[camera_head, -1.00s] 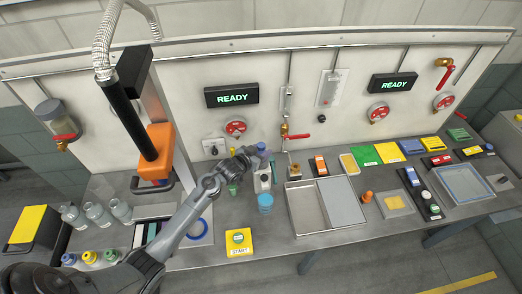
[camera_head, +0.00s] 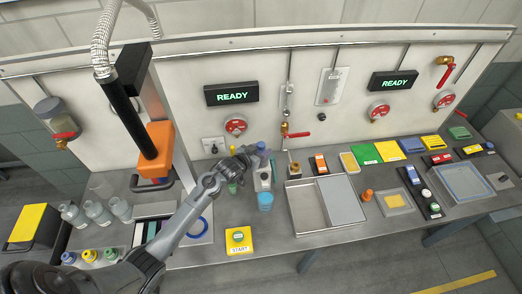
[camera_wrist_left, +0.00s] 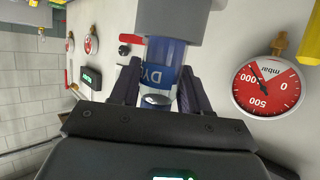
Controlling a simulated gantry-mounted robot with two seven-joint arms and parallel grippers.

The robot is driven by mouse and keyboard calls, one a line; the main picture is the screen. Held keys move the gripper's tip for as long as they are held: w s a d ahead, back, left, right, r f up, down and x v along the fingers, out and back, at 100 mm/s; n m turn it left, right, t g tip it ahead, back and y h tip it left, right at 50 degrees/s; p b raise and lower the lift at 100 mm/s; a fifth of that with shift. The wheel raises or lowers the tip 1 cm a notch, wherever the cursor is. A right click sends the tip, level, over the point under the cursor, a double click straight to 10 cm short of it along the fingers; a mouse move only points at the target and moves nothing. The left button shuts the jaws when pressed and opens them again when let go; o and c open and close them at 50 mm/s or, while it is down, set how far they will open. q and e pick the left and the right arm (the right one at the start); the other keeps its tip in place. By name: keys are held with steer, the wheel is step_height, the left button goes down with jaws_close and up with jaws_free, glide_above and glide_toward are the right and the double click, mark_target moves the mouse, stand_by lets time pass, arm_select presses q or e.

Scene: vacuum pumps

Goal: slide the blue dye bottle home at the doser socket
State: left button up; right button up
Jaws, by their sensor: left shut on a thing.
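My left gripper (camera_head: 248,154) is shut on the blue dye bottle (camera_head: 262,147) beside the back panel, above the left-middle of the bench. In the left wrist view the bottle (camera_wrist_left: 165,60) stands between the two dark fingers, with blue labelling that starts "DY". A light grey cylindrical part (camera_wrist_left: 172,18) covers its far end. I cannot tell whether that part is the doser socket or belongs to the bottle, nor how deep the bottle sits. A pale upright body (camera_head: 262,179) stands just below the gripper. My right gripper is not in view.
A blue cup (camera_head: 265,201) and a yellow START button (camera_head: 239,240) stand in front. A grey tray (camera_head: 306,208) lies to the right. A red pressure gauge (camera_wrist_left: 268,90) is close to the right in the left wrist view. Several clear bottles (camera_head: 96,212) stand at left.

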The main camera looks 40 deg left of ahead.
arm_select(q)
steer(key=shift+f, duration=0.1)
steer(key=o, duration=1.2)
steer(key=b+v, duration=0.1)
steer(key=v, duration=0.9)
steer(key=shift+s, duration=0.4)
